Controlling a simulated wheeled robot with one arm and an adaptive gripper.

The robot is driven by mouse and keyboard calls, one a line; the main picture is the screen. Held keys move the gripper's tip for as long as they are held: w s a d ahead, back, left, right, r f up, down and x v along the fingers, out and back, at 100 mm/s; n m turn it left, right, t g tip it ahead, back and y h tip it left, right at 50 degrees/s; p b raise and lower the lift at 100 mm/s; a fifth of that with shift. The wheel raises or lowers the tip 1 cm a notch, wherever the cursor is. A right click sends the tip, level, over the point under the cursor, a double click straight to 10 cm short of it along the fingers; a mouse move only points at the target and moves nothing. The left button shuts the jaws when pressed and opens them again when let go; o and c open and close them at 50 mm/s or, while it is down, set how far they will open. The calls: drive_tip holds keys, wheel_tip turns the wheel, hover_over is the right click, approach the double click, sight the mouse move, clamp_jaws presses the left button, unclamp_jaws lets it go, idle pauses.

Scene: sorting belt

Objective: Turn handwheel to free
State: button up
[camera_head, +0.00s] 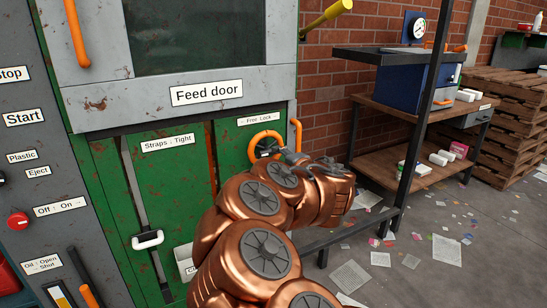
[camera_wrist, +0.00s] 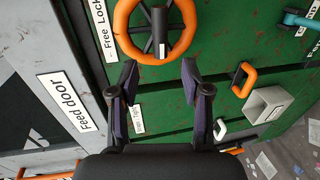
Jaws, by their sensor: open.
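The handwheel is an orange ring with a dark hub and a black handle. It shows at the top of the wrist view (camera_wrist: 122,18), its upper rim cut off by the picture edge, and in the head view (camera_head: 263,134) on the green panel. The "Free Lock" label (camera_head: 258,119) sits just above it in the head view; the label also shows in the wrist view (camera_wrist: 106,24). My gripper (camera_wrist: 158,74) is open and empty, its two fingers apart and facing the wheel's lower edge. In the head view my gripper (camera_head: 293,157) partly hides the wheel. I see no clear contact.
The feed door (camera_head: 175,100) is above the wheel. An orange handle (camera_head: 296,138) stands close to the wheel's right. A white-gripped strap lever (camera_head: 148,240) is at lower left. A black metal frame (camera_head: 404,185) and a workbench (camera_head: 375,165) stand to the right; papers litter the floor.

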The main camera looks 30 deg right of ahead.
drive_tip(key=shift+v, duration=2.4)
drive_tip(key=shift+r, duration=0.1)
